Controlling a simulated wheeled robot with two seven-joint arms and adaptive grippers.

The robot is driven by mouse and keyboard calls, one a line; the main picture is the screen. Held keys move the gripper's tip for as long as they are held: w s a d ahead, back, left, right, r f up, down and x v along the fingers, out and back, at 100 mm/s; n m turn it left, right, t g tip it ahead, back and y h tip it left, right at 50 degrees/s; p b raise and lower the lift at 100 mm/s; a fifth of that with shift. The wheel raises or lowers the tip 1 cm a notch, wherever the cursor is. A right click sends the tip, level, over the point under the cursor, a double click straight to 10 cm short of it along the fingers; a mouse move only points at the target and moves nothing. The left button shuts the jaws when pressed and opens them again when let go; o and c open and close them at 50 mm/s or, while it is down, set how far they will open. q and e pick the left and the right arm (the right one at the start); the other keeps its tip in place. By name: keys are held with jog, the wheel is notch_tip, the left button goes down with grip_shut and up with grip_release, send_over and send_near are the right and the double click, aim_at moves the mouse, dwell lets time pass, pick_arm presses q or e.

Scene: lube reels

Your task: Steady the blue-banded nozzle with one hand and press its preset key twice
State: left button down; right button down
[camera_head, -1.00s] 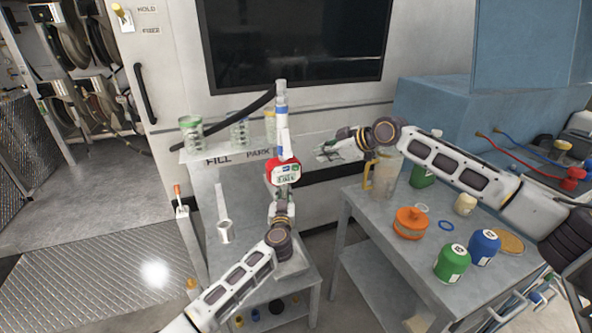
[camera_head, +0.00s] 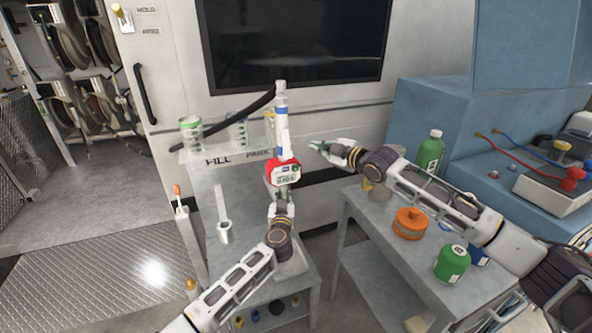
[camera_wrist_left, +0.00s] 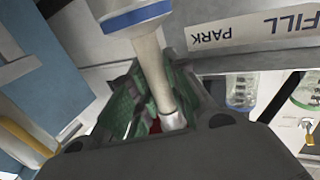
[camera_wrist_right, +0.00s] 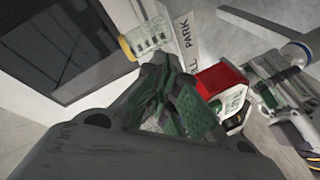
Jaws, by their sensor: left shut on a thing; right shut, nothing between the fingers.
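The blue-banded nozzle stands upright in the head view, with a pale spout, a blue band (camera_head: 282,139) and a red body (camera_head: 270,173) carrying a small display (camera_head: 285,178). The preset key is too small to make out.
A shelf lettered FILL and PARK (camera_head: 195,155) holds clear jars (camera_head: 191,133) behind the nozzle. A grey side table (camera_head: 385,235) at right bears an orange pot (camera_head: 409,223) and green bottles (camera_head: 451,264). A dark hose (camera_head: 215,122) runs behind.

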aim_at(295, 168)
jog(key=s+a+f+n+g+y, duration=0.1)
jog(key=s+a+f+n+y, duration=0.1)
jog(key=s+n, duration=0.6)
jog(key=s+a+f+n+g+y, duration=0.2)
jog(key=s+f+n+y, duration=0.2)
jog(key=s+n+y, duration=0.3)
jog(key=shift+s+a+f+n, duration=0.2)
jog(key=shift+s+n, duration=0.6)
jog(key=shift+n, duration=1.7)
jog(key=shift+w, duration=0.15)
jog(key=w+a, duration=0.2)
jog(key=w, duration=0.6)
jog(key=shift+a, duration=0.3)
jog(key=shift+w+a, duration=0.25)
jog(key=shift+w, duration=0.65)
dwell(1.8)
